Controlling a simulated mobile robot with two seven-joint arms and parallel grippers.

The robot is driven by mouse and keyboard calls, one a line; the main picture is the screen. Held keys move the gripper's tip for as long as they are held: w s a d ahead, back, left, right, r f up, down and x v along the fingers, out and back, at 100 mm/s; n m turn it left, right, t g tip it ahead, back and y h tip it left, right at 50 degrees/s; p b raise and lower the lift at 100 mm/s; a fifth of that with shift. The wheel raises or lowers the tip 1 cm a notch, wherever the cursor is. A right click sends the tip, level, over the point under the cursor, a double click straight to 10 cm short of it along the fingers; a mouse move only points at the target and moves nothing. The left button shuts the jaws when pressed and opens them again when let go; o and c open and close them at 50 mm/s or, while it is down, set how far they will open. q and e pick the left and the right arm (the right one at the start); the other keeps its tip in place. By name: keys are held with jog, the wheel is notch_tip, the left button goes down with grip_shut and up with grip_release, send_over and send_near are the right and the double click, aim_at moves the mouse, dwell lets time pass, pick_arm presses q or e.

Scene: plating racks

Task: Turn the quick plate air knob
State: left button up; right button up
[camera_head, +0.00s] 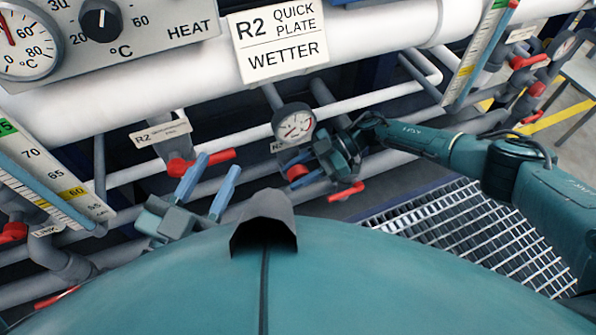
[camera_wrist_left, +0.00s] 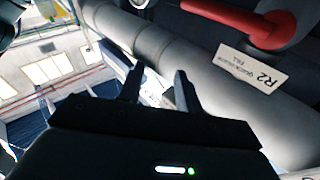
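A round red knob (camera_head: 297,172) sits on the pipework below a white dial gauge (camera_head: 295,124), beside a small, partly hidden R2 label. I take it for the quick plate air knob, but its label is not readable. My right gripper (camera_head: 304,167) is at this knob, its blue fingers apart, one above and one below its right side. I cannot tell whether they touch it. My left gripper (camera_head: 214,165) is open and empty, left of the knob and in front of the pipes. Its spread fingers also show in the left wrist view (camera_wrist_left: 157,86).
A red lever valve (camera_head: 200,162) with an R2 label (camera_head: 160,133) is just behind my left gripper. Another red lever (camera_head: 346,191) lies right of the knob, under my right gripper. A large white pipe carries the "R2 QUICK PLATE WETTER" sign (camera_head: 279,38). Metal grating (camera_head: 480,235) is at lower right.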

jog(key=shift+c, duration=0.3)
jog(key=c, duration=0.6)
jog(key=shift+f+y+b, duration=0.25)
jog(key=shift+y+b, duration=0.25)
jog(key=shift+b, duration=0.65)
jog(key=shift+c, duration=0.2)
jog(key=shift+f+g+y+b, duration=0.15)
jog(key=shift+g+y+b, duration=0.4)
jog(key=shift+b, duration=0.7)
jog(key=y+b, duration=0.1)
jog(key=b, duration=0.1)
jog(key=y+b, duration=0.2)
jog(key=shift+d+r+g+b, duration=0.1)
jog(key=shift+r+g+b, duration=0.1)
jog(key=shift+g+b, duration=0.15)
pick_arm(q)
notch_tip(320, 180, up, 8)
jog(key=m+t+h, duration=0.2)
jog(key=m+h, duration=0.5)
jog(key=h, duration=0.1)
jog(key=shift+w+b, duration=0.2)
jog(key=shift+b, duration=0.1)
pick_arm(e)
jog(key=shift+w+r+y, duration=0.1)
jog(key=shift+r+y, duration=0.1)
jog(key=shift+y, duration=0.65)
pick_arm(q)
jog(key=shift+a+h, duration=0.1)
jog(key=shift+h, duration=0.2)
